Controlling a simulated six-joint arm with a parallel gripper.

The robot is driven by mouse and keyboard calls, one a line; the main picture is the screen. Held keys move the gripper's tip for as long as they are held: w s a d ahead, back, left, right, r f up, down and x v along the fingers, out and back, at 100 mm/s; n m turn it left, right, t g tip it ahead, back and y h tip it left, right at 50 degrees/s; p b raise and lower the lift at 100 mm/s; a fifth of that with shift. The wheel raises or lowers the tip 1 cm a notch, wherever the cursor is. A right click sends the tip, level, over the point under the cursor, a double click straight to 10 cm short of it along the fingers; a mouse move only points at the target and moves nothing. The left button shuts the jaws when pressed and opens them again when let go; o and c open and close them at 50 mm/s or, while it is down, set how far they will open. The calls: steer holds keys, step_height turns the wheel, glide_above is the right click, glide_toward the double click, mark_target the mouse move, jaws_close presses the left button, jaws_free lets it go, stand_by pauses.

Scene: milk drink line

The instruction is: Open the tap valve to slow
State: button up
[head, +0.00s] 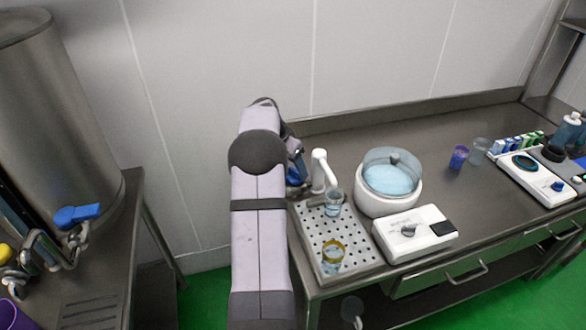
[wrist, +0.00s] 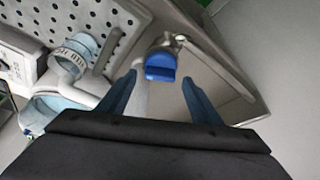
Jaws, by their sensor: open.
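The tap valve's blue handle (wrist: 160,68) sits on a metal fitting, at the top middle of the wrist view. My gripper (wrist: 159,80) is open, one finger to each side of the handle in that picture. In the head view, the white tap spout (head: 320,165) stands at the back of the perforated drip tray (head: 316,228). My arm hides most of the gripper there. A clear cup (head: 333,203) stands under the spout; it also shows in the wrist view (wrist: 75,55).
A second cup (head: 332,258) with yellowish contents stands at the tray's front. A lidded bowl (head: 388,203) of pale blue liquid and a white control box (head: 413,236) are to the right. A steel tank (head: 70,110) with another blue handle (head: 77,215) is at far left.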

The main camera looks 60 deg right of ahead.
steer(key=b+v, duration=0.1)
steer(key=v, duration=0.5)
steer(key=shift+b, duration=0.3)
steer(key=s+a+f+n+y, duration=0.35)
steer(key=a+f+n, duration=0.65)
steer(key=a+f, duration=0.35)
steer(key=s+a+n+y, duration=0.1)
steer(key=s+a+n, duration=0.15)
steer(key=a, duration=1.25)
steer(key=s+a+n+y, duration=0.1)
steer(key=a+n, duration=0.2)
steer(key=a, duration=1.1)
steer(key=w+a+r+n, duration=0.1)
steer(key=a+r+n, duration=0.1)
steer(key=a, duration=0.3)
steer(key=w+a+r+n+t+h, duration=0.1)
steer(key=w+a+r+n, duration=0.1)
steer(key=a, duration=0.3)
steer(key=shift+r+n, duration=0.3)
steer(key=shift+n, duration=0.45)
